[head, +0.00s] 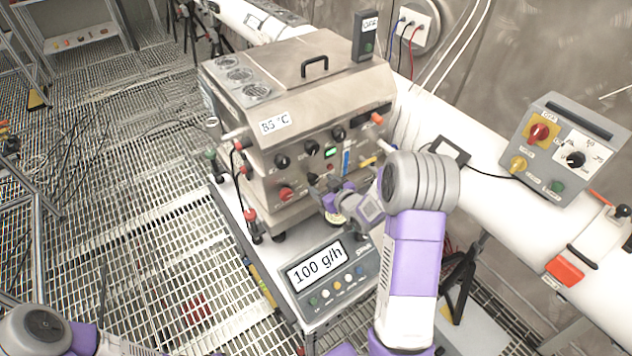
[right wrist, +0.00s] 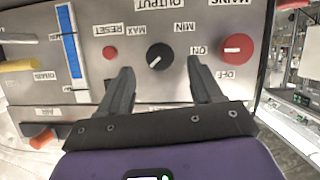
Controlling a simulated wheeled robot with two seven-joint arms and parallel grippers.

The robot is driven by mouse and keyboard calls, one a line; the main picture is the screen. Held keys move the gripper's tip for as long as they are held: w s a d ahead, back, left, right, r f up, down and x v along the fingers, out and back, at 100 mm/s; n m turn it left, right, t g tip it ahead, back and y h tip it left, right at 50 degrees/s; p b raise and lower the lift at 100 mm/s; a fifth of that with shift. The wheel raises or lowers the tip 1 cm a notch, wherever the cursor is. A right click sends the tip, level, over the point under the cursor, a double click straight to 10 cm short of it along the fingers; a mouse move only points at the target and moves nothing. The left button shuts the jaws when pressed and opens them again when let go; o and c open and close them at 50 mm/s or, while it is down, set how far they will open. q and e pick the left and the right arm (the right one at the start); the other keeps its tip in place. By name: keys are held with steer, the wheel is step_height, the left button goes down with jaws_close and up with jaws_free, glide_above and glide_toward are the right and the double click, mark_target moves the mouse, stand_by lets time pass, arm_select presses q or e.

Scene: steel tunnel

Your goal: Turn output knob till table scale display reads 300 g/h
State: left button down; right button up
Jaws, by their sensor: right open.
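The output knob (right wrist: 160,57) is black and round, on the steel front panel below an upside-down OUTPUT label in the right wrist view. Its white mark points to the lower left in that picture. My right gripper (right wrist: 160,75) is open, with one dark finger on each side, just short of the knob; I see no clear contact. In the head view the right gripper (head: 318,186) is at the lower panel and hides much of the knob area. The scale display (head: 317,264) reads 100 g/h. My left gripper is out of view; part of its arm shows at bottom left.
A red mains knob (right wrist: 237,48) and a red reset button (right wrist: 109,52) flank the output knob. The steel machine (head: 300,90) shows 85 °C and stands on a white table. A grey control box (head: 570,150) sits on the white pipe at right.

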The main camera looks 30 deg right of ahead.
mark_target(315, 180)
steer(key=shift+x, duration=2.15)
steer(key=c, duration=1.1)
steer(key=shift+o, duration=0.2)
